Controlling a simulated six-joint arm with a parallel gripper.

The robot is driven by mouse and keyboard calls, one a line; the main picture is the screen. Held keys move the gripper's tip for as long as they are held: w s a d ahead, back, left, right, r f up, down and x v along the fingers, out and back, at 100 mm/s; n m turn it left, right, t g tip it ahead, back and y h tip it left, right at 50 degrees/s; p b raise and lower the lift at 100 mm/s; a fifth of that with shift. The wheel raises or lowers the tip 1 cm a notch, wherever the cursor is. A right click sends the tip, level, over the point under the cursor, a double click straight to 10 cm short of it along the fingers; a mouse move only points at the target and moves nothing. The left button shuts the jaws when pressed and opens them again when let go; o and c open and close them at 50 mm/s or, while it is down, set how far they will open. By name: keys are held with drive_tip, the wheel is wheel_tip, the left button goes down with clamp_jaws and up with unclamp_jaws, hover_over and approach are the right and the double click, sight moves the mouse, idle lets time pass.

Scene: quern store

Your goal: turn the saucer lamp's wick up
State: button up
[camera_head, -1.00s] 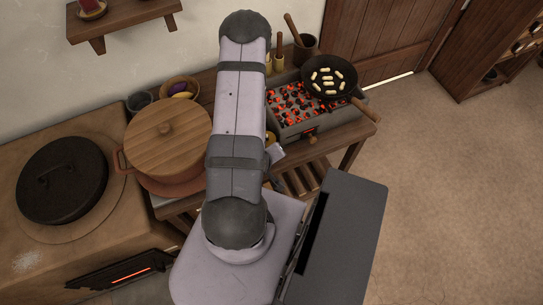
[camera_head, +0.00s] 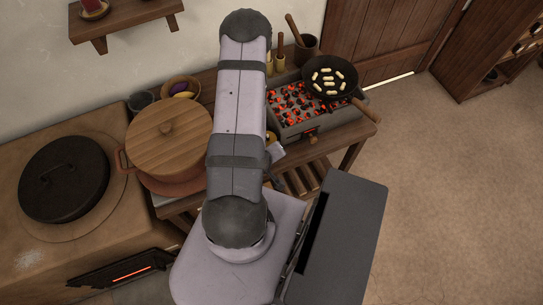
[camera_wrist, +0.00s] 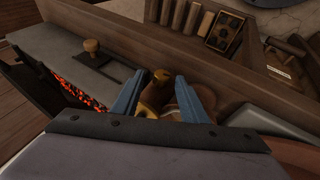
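My gripper (camera_wrist: 158,88) shows in the wrist view as two blue fingers, set well apart. A brass-coloured thing with a brown rounded top (camera_wrist: 161,76) lies between and just beyond them; I cannot tell whether either finger touches it. It may be part of the saucer lamp, but the lamp's saucer and wick are not clear. In the head view my arm hides most of this spot, and only a small yellowish piece (camera_head: 271,138) shows beside it. A red thing on a small dish (camera_head: 94,9) stands on the wall shelf, cut by the top edge.
The brazier (camera_head: 290,124) with glowing coals and a pan of pale pieces (camera_head: 330,77) is right of my arm. A wooden-lidded pot (camera_head: 168,130) stands close on the left, with a black lidded pot (camera_head: 63,180) beyond. The floor at right is clear.

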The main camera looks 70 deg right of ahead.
wheel_tip(320, 180, up, 10)
drive_tip(key=p, duration=0.8)
drive_tip(key=shift+f+p, duration=0.25)
drive_tip(key=shift+p, duration=0.1)
drive_tip(key=s+d+f+m+b, duration=0.1)
drive_tip(key=s+d+m+b, duration=0.2)
drive_tip(key=s, duration=0.5)
drive_tip(key=w+a+f+n+t+y, duration=0.2)
drive_tip(key=w+a, duration=0.3)
drive_tip(key=w, duration=0.1)
drive_tip(key=shift+m, duration=0.3)
drive_tip(key=shift+x, duration=3.75)
drive_tip(key=shift+w+a, duration=0.15)
drive_tip(key=shift+c, duration=0.6)
drive_tip(key=shift+f, duration=0.1)
clamp_jaws()
